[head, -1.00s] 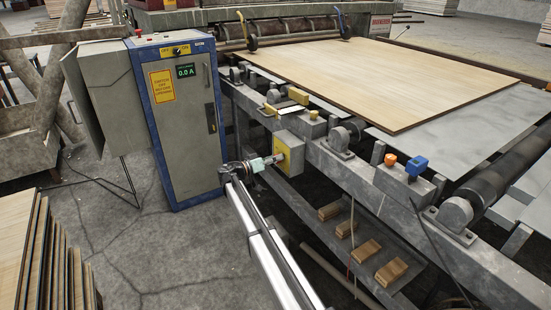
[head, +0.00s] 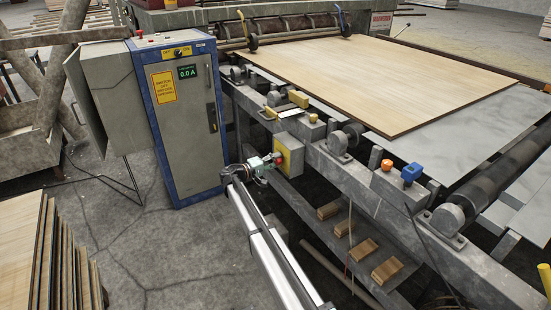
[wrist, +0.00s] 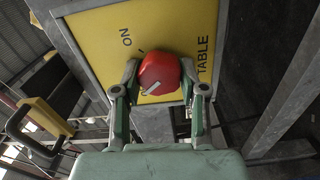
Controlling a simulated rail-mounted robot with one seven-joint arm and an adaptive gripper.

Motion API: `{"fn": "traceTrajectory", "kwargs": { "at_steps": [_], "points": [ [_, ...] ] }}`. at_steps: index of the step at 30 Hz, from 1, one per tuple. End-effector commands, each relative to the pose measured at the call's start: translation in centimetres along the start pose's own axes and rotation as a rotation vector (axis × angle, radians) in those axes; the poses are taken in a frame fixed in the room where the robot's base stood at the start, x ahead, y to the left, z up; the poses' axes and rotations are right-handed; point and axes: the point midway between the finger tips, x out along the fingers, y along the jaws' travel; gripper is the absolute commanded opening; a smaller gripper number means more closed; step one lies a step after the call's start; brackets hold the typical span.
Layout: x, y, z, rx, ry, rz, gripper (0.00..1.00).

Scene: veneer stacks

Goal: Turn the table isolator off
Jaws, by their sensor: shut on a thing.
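The table isolator is a grey box with a yellow plate (head: 290,155) on the side of the machine table frame. In the wrist view its yellow plate (wrist: 95,32) reads "ON" at upper left and "TABLE" at right. Its red rotary knob (wrist: 160,70) has a pale line low on its face. The knob also shows small in the head view (head: 277,160). My gripper (wrist: 160,80) is shut on the red knob, one finger on each side. In the head view my gripper (head: 264,162) reaches the knob from the left. Other plate lettering is partly hidden.
A grey-blue cabinet (head: 187,125) with an ON/OFF switch and "0.0 A" display stands to the left. A veneer sheet (head: 345,80) lies on the table. Orange (head: 387,165) and blue (head: 411,172) controls sit on the rail. Stacked sheets (head: 45,255) stand lower left.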

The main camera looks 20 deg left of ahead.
Motion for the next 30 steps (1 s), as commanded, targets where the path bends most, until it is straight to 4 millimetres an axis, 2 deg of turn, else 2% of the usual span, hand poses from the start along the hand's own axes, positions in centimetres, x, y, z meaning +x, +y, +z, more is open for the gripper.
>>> {"fn": "traceTrajectory", "kwargs": {
  "at_steps": [9, 24, 25, 27, 30],
  "points": [
    [0.16, 0.11, -0.06, -0.117, 0.000, 0.001, 0.07],
    [0.17, 0.03, -0.02, -0.138, 0.000, 0.002, 0.07],
    [0.17, 0.03, -0.02, -0.138, 0.000, 0.002, 0.45],
    [0.17, 0.02, -0.02, -0.137, -0.001, 0.002, 0.68],
    [0.13, 0.00, -0.01, -0.137, -0.001, 0.001, 0.68]
  ]
}}
